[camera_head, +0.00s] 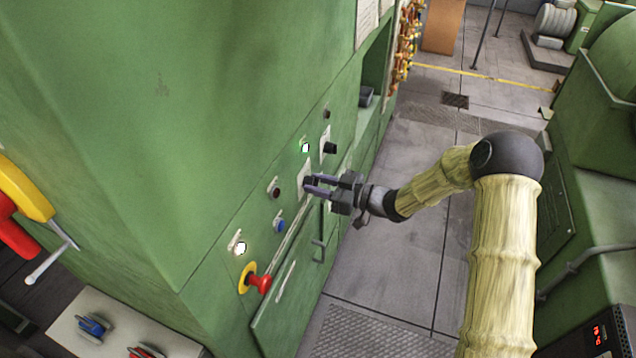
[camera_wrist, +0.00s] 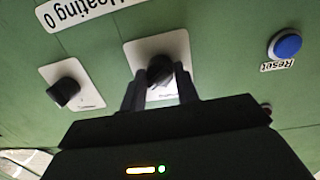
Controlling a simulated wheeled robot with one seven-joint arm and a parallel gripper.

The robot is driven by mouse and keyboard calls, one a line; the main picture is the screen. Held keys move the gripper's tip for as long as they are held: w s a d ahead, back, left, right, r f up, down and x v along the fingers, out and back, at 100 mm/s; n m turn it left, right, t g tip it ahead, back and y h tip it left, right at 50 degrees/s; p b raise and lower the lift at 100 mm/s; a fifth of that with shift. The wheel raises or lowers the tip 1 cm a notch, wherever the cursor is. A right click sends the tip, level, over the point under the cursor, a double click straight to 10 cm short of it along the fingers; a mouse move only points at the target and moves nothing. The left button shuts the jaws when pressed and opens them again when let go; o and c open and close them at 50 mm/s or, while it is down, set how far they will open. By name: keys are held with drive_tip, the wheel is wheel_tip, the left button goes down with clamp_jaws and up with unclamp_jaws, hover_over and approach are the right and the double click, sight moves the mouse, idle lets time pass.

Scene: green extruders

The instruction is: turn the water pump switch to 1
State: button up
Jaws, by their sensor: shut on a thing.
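The green cabinet panel (camera_head: 255,205) carries the controls. My gripper (camera_head: 310,185) reaches it from the right, with its fingers at a dark rotary switch. In the wrist view my gripper (camera_wrist: 160,88) is shut on a black knob (camera_wrist: 159,68) on a white plate (camera_wrist: 133,50). The fingers sit on both sides of the knob. The plate's lettering is mostly hidden and too small to read, so I cannot tell which position the knob is at.
A second black knob (camera_wrist: 64,91) and a blue Reset button (camera_wrist: 285,45) flank the held knob. A red emergency button (camera_head: 262,284) on yellow is lower on the panel. A door handle (camera_head: 318,251) is below. Green machinery (camera_head: 590,200) stands right; the aisle floor (camera_head: 400,270) between is clear.

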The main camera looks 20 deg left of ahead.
drive_tip(key=shift+f+m, duration=0.1)
drive_tip(key=shift+m, duration=0.3)
drive_tip(key=o, duration=0.9)
drive_tip(key=shift+o, duration=0.2)
drive_tip(key=shift+d, duration=0.1)
drive_tip(key=s+d+r+b, duration=0.1)
drive_tip(key=d+b, duration=0.4)
drive_tip(key=d, duration=1.2)
drive_tip(key=shift+s+r, duration=0.25)
drive_tip(key=shift+s, duration=0.3)
drive_tip(key=shift+d, duration=0.1)
